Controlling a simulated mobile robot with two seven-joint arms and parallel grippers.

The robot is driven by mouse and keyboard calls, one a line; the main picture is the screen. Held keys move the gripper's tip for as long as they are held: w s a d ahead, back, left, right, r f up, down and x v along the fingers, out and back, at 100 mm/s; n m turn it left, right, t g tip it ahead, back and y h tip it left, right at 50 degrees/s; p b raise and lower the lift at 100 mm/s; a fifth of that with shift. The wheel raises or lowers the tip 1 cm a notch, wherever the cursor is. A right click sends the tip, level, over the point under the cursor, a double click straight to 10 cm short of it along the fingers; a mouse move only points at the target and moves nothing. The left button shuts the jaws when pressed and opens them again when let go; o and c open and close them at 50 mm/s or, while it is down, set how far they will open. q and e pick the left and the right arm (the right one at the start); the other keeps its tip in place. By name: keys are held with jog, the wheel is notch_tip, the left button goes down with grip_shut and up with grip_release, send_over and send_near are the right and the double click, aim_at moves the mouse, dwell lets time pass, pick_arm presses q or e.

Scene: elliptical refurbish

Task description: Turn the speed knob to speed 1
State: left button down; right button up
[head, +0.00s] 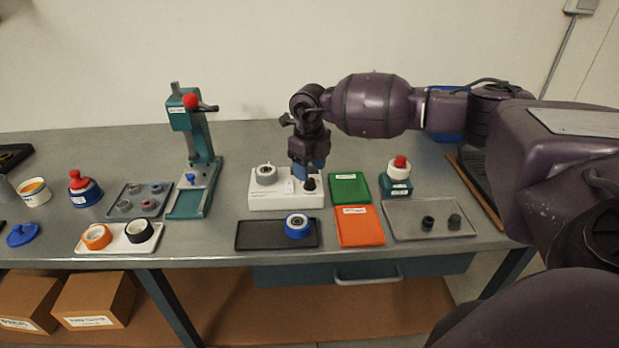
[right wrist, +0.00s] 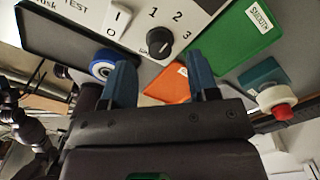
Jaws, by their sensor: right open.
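The white machine base (head: 286,203) stands at the middle of the bench. A black speed knob (head: 309,184) is at its right end. In the right wrist view the knob (right wrist: 158,42) sits on a white panel with 1, 2 and 3 printed around it and I and O marks to its left. I cannot tell surely which number it points at. My right gripper (head: 308,168) points down just above the knob. In the right wrist view its two blue fingers (right wrist: 160,75) are spread and empty, with the knob beyond the gap between them. My left gripper is not in view.
A grey roller (head: 265,174) sits on the base's left end. A black tray (head: 255,235) with a blue roll (head: 297,225) lies in front. Green (head: 349,187) and orange (head: 359,226) pads lie right. A green press (head: 193,150) stands left.

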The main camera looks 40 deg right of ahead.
aim_at(310, 180)
notch_tip(310, 180, down, 3)
jog(key=shift+r, duration=0.1)
jog(key=shift+f, duration=0.3)
jog(key=shift+c, duration=0.3)
jog(key=c, duration=0.9)
jog(key=shift+o, duration=0.2)
